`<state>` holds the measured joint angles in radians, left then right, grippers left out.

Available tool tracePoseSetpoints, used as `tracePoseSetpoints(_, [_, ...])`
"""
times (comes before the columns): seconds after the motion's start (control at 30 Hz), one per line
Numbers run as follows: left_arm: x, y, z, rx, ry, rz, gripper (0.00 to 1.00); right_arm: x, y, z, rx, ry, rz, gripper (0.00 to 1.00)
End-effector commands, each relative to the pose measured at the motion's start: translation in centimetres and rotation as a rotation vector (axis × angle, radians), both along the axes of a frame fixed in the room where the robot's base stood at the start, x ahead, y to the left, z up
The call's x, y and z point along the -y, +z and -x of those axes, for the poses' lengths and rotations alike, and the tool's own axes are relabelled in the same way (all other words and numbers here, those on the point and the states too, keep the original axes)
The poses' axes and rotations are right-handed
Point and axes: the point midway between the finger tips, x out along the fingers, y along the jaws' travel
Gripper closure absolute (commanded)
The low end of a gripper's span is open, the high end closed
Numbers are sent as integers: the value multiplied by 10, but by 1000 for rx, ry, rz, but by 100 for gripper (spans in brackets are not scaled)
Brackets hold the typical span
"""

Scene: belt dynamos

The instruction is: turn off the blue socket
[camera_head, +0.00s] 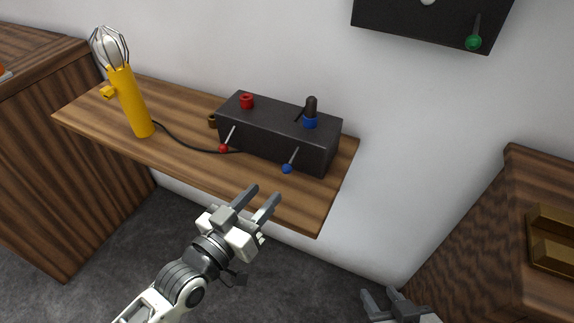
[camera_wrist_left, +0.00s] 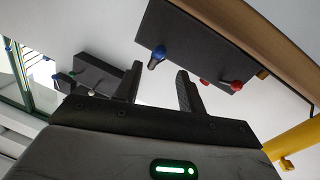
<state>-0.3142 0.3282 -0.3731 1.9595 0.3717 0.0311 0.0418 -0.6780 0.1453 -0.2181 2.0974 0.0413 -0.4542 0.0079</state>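A dark box (camera_head: 272,136) stands on the wooden shelf. Its blue socket (camera_head: 310,122) is on top at the right, with a dark plug (camera_head: 311,104) in it. A lever with a blue knob (camera_head: 287,168) hangs on the box's front, below the blue socket; the knob also shows in the left wrist view (camera_wrist_left: 158,54). My left gripper (camera_head: 262,197) is open and empty, in front of and below the blue knob, apart from it. My right gripper (camera_head: 382,299) is low at the bottom edge, partly cut off; its fingers look apart.
A red socket (camera_head: 246,101) and a red-knobbed lever (camera_head: 224,148) are on the same box. A yellow caged lamp (camera_head: 132,101) stands at left on the shelf (camera_head: 190,168), its cable running toward the box. A wall box with a green knob (camera_head: 474,42) hangs above. A wooden cabinet (camera_head: 480,225) is at right.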

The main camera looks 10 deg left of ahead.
Motion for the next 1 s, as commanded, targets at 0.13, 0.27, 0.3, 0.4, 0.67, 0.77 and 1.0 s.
tracePoseSetpoints(0.13, [15,1,-31,2,0,0,60,1,2,-2,5,2,3,61])
tracePoseSetpoints(0.27, [26,1,-54,2,0,0,60,1,3,-2,7,3,5,61])
tracePoseSetpoints(0.3, [29,1,-60,1,0,0,60,1,3,-2,7,3,6,61])
tracePoseSetpoints(0.4, [35,0,-72,0,0,0,60,1,3,-2,7,3,6,61])
tracePoseSetpoints(0.67, [42,0,-85,-1,0,-2,60,1,2,-2,7,3,5,61])
tracePoseSetpoints(0.77, [42,0,-86,-1,0,-2,60,1,2,-2,7,3,5,61])
tracePoseSetpoints(1.0, [42,0,-85,-1,0,-2,91,1,2,-2,7,3,5,61])
